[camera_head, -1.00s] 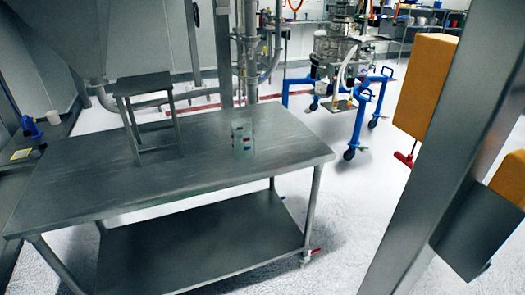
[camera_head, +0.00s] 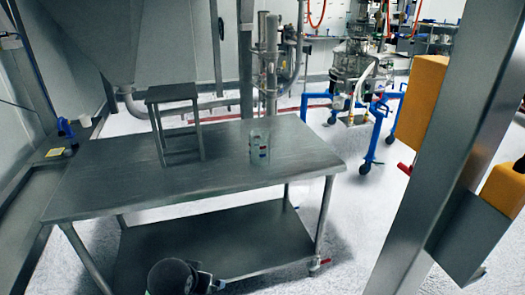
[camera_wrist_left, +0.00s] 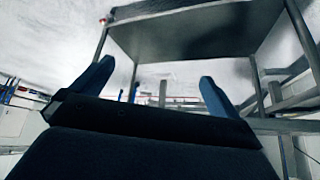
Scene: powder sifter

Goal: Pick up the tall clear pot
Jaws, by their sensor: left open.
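The tall clear pot (camera_head: 259,149) stands upright on the steel table (camera_head: 225,172), towards its right end, with small coloured marks on its side. My left gripper (camera_wrist_left: 156,72) is open in the left wrist view, its two blue fingers well apart with nothing between them. A dark rounded part of my arm shows at the bottom of the head view, low in front of the table and away from the pot. I cannot make out the pot in the wrist view. My right gripper is not in view.
A small steel stand (camera_head: 173,95) is on the table left of the pot. A steel post (camera_head: 440,150) with yellow boxes (camera_head: 421,103) rises at the right. A blue-legged wheeled frame (camera_head: 368,140) stands behind. The tabletop in front of the pot is clear.

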